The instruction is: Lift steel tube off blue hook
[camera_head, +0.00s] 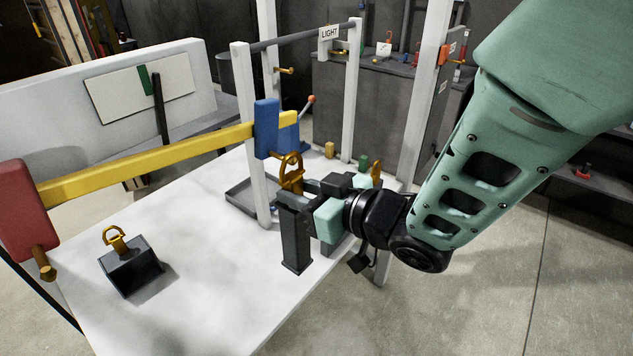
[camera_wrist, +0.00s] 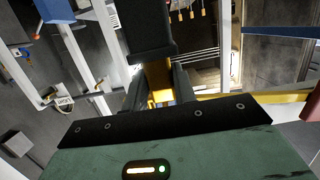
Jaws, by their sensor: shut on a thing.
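The steel tube (camera_head: 296,238) is a dark upright square tube with a gold loop (camera_head: 291,165) on top. It hangs above the white table, just below the blue hook (camera_head: 267,128) at the right end of a yellow beam. My gripper (camera_head: 297,192) comes from the right and is shut at the tube's top, just under the loop. I cannot tell whether the loop still rests on the hook's peg. In the wrist view a yellow part (camera_wrist: 159,76) shows between my fingers, below a dark block (camera_wrist: 148,28).
The yellow beam (camera_head: 150,160) runs left to a red hook (camera_head: 27,210) with a gold peg. A dark block with a gold ring (camera_head: 132,268) sits on the table (camera_head: 215,275). White posts (camera_head: 253,130) stand close to my gripper. The table's front is clear.

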